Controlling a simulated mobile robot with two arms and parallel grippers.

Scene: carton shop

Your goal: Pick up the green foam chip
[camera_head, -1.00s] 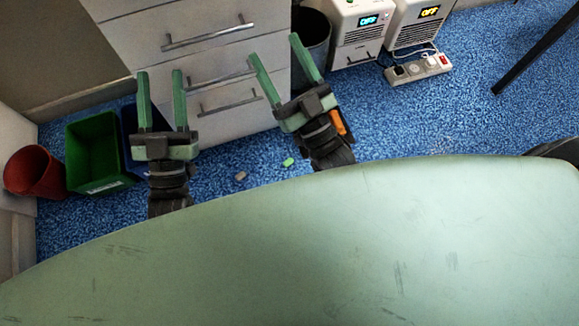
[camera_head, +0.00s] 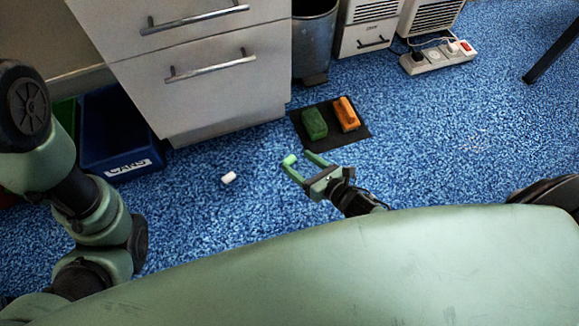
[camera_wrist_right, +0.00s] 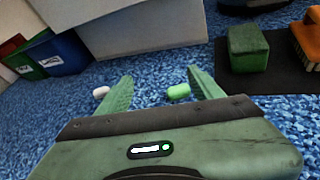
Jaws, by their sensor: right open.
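The green foam chip (camera_head: 290,159) is a small light green piece on the blue floor. In the head view it shows right by the left fingertip of my right gripper (camera_head: 300,162). In the right wrist view the chip (camera_wrist_right: 178,91) shows between the two spread fingers, closer to the right finger. The right gripper is open and points down toward the floor; I cannot tell whether a finger touches the chip. My left arm (camera_head: 95,215) shows at the left edge of the head view, but its gripper is out of view.
A white chip (camera_head: 229,178) lies on the floor to the left. A dark mat (camera_head: 340,141) holds a green block (camera_head: 314,123) and an orange brush (camera_head: 346,113). A white drawer unit (camera_head: 205,95) and a blue bin (camera_head: 118,125) stand behind.

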